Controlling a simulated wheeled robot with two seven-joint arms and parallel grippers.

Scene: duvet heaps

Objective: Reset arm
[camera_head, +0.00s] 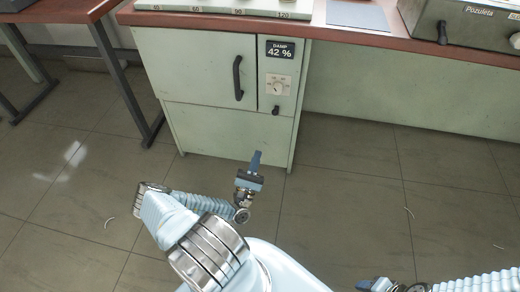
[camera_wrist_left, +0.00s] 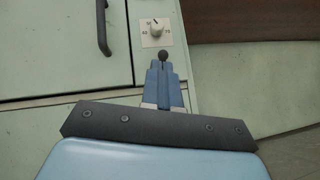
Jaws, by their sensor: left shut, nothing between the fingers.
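My left arm reaches in from the bottom of the head view and points at a pale green cabinet (camera_head: 225,135). Its gripper (camera_head: 256,158) is shut and empty, in front of the cabinet's lower front. In the left wrist view the closed blue fingers (camera_wrist_left: 164,70) point at the cabinet, and a small black knob (camera_wrist_left: 163,54) shows right at their tips; I cannot tell whether they touch. In the head view that knob (camera_head: 275,110) is well above the fingers. Part of my right gripper (camera_head: 372,285) shows at the bottom edge, its jaws unclear.
A table leg (camera_head: 125,80) stands at left. The tiled floor (camera_head: 350,190) is mostly clear, with small pale curved scraps.

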